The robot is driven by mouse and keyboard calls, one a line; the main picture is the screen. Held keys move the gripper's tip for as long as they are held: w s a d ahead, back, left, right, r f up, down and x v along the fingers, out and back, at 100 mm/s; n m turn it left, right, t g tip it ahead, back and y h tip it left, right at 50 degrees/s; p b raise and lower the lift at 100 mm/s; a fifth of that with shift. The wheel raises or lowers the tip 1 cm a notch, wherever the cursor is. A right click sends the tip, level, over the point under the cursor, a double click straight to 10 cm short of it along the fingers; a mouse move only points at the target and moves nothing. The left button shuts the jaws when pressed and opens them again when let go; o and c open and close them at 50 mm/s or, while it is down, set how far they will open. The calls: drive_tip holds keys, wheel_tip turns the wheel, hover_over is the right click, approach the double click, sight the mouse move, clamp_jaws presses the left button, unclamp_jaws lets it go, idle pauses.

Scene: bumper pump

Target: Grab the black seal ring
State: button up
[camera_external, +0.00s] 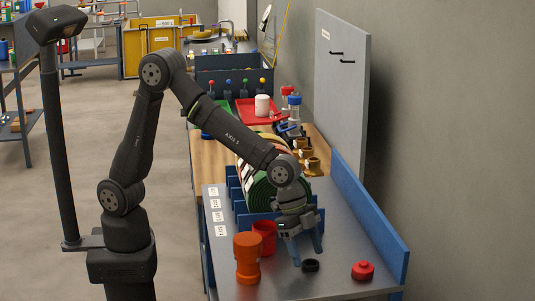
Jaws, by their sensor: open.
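The black seal ring (310,266) lies flat on the grey metal bench top (340,279), toward its front. My gripper (305,259) points down with its blue fingers spread, just above or behind the ring. One fingertip is left of the ring and the other is right of it and a little farther back. The ring is outside any grasp that I can see, and the exact height of the fingertips over the bench is hard to tell.
An orange pump body (247,258) and a red cup (264,238) stand left of my gripper. A red knobbed cap (362,271) lies to the right. Green discs (258,194) stand in a blue rack behind. A blue side wall (368,217) bounds the bench at right.

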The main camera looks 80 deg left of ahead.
drive_tip(key=shift+x, duration=0.75)
drive_tip(key=shift+c, duration=0.4)
drive_tip(key=c, duration=1)
drive_tip(key=shift+o, duration=0.2)
drive_tip(key=shift+r, duration=0.15)
